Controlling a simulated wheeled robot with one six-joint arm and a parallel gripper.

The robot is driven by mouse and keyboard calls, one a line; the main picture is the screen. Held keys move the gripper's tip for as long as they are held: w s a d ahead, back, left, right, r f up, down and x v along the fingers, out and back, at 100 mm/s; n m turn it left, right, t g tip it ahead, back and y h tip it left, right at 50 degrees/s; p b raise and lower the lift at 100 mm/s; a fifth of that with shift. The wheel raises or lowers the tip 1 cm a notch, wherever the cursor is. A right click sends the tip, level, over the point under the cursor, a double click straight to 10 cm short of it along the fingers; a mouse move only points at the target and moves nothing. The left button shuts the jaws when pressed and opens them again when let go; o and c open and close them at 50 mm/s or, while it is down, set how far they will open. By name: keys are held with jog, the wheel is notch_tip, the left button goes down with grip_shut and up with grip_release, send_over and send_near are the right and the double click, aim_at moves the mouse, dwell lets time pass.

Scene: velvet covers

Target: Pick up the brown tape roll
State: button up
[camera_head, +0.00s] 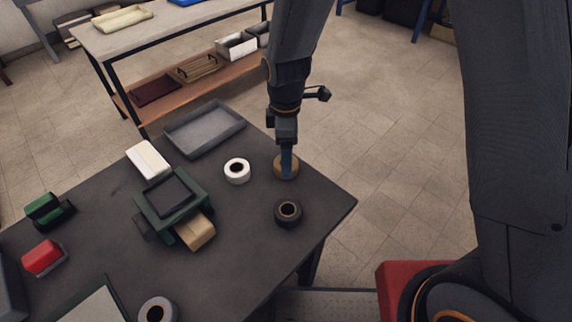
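The brown tape roll (279,168) lies on the dark table (262,268) near its right far edge. My gripper (286,172) points straight down at the roll, with its blue fingers overlapping the roll's middle in the picture. The fingers hide part of the roll and its hole. I see them edge-on, so I cannot tell whether they are open or shut, or whether they touch the roll.
A white tape roll (237,160) is left of the brown one, and a black tape roll (288,205) is nearer. A grey tray (236,118) lies behind. A green-framed device (201,207) and a grey roll (146,317) are further left. A workbench (100,40) stands beyond.

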jog(key=shift+f, duration=1.3)
jog(key=c, duration=1.2)
jog(key=shift+o, duration=0.2)
jog(key=shift+r, duration=0.1)
